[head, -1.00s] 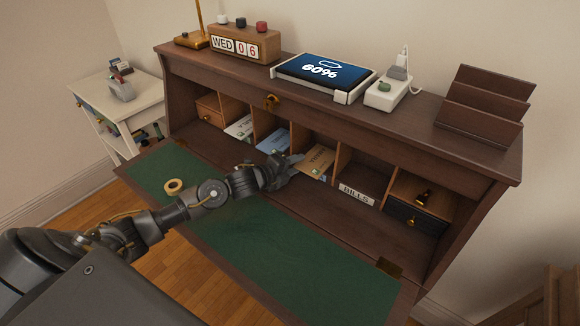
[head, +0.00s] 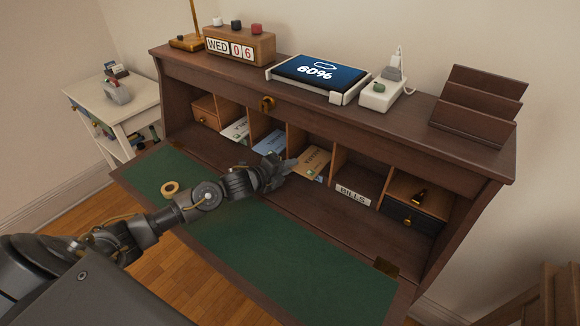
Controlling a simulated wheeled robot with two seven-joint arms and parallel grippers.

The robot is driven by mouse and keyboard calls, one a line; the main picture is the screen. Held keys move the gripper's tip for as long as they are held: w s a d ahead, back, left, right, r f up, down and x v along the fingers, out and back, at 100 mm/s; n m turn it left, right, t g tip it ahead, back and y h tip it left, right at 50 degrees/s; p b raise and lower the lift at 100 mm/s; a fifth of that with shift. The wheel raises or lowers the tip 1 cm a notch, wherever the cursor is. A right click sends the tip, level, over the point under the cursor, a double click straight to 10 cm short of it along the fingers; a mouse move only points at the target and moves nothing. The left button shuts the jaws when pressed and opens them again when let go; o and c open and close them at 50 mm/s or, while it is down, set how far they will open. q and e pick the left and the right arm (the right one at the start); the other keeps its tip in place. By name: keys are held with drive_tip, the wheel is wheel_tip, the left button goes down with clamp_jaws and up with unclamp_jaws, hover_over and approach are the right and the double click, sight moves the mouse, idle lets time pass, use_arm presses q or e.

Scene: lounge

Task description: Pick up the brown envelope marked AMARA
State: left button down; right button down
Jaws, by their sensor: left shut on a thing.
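The brown envelope (head: 313,161) lies in an open pigeonhole of the desk, its front edge toward me. It bears printed writing too small to read for sure, and a small greenish stamp-like patch. My left gripper (head: 291,166) is at the envelope's near left edge and is shut on it. The fingertips are small and partly merge with the envelope's edge. My right gripper is out of view.
A blue envelope (head: 269,143) and a whitish one (head: 236,130) lie in the pigeonholes to the left. A BILLS label (head: 353,195) marks the slot to the right. A tape ring (head: 169,188) lies on the green flap (head: 270,240). Wooden dividers flank the envelope.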

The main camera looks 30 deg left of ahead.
use_arm(q)
drive_tip(key=shift+s+a+f, duration=0.15)
drive_tip(key=shift+s+a, duration=0.65)
drive_tip(key=shift+a, duration=0.15)
drive_tip(key=c, duration=1.3)
unclamp_jaws()
drive_tip(key=v, duration=1)
drive_tip(key=shift+s+b, duration=0.35)
